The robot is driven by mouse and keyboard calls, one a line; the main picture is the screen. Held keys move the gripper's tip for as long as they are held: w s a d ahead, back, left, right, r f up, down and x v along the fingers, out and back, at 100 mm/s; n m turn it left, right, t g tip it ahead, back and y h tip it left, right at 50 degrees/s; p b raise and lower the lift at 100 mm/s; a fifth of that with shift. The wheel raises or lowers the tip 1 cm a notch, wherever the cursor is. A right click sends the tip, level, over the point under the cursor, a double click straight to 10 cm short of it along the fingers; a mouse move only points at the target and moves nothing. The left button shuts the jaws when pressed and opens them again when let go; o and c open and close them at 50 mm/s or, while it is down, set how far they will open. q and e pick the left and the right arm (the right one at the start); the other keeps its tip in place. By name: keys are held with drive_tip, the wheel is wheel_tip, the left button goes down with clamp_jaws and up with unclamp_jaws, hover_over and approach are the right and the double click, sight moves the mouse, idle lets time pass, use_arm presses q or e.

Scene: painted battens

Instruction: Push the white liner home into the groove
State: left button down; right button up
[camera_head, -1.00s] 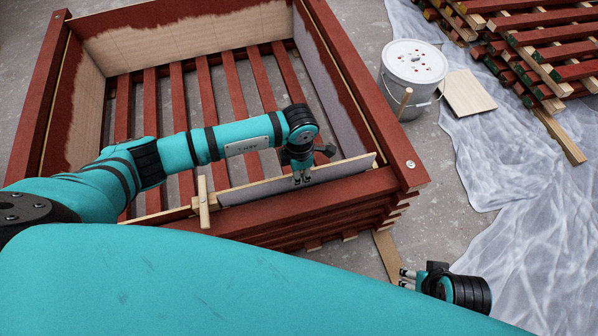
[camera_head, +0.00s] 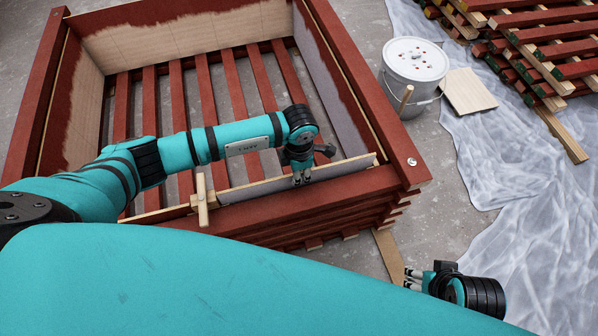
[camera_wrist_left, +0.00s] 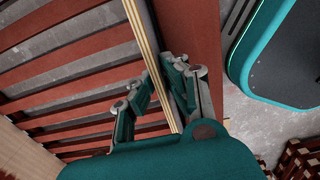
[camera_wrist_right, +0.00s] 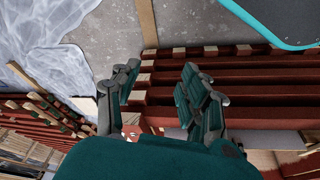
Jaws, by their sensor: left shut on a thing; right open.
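The liner (camera_head: 260,187) is a thin pale grey-white panel with a light wood-coloured edge. It stands along the near wall (camera_head: 350,190) of the red-painted slatted crate, with a strip showing above it. Its lower part and the groove are hidden. In the left wrist view the liner shows only as a thin striped edge (camera_wrist_left: 145,40). My left gripper (camera_head: 302,180) is shut on the liner near its middle; the fingers also show in the left wrist view (camera_wrist_left: 166,100). My right gripper (camera_head: 408,278) is open and empty, outside the crate at lower right.
A light wooden cross-piece (camera_head: 202,200) stands at the liner's left end. A lidded white bucket (camera_head: 413,65) and a wooden board (camera_head: 468,91) are right of the crate. Plastic sheeting (camera_head: 510,200) covers the right floor. Stacked battens (camera_head: 545,45) lie at the upper right.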

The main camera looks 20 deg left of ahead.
use_arm(q)
drive_tip(key=shift+f+b, duration=0.65)
drive_tip(key=shift+f, duration=0.15)
use_arm(e)
drive_tip(key=shift+s+d+r, duration=0.1)
drive_tip(key=shift+s+r, duration=0.2)
drive_tip(key=shift+r, duration=0.35)
use_arm(q)
drive_tip(key=c, duration=1.4)
unclamp_jaws()
drive_tip(key=shift+c, duration=0.2)
drive_tip(key=shift+o, duration=0.5)
drive_tip(key=shift+f, duration=0.1)
wheel_tip(320, 180, up, 12)
drive_tip(key=shift+r, duration=0.1)
use_arm(e)
drive_tip(key=shift+r, duration=0.1)
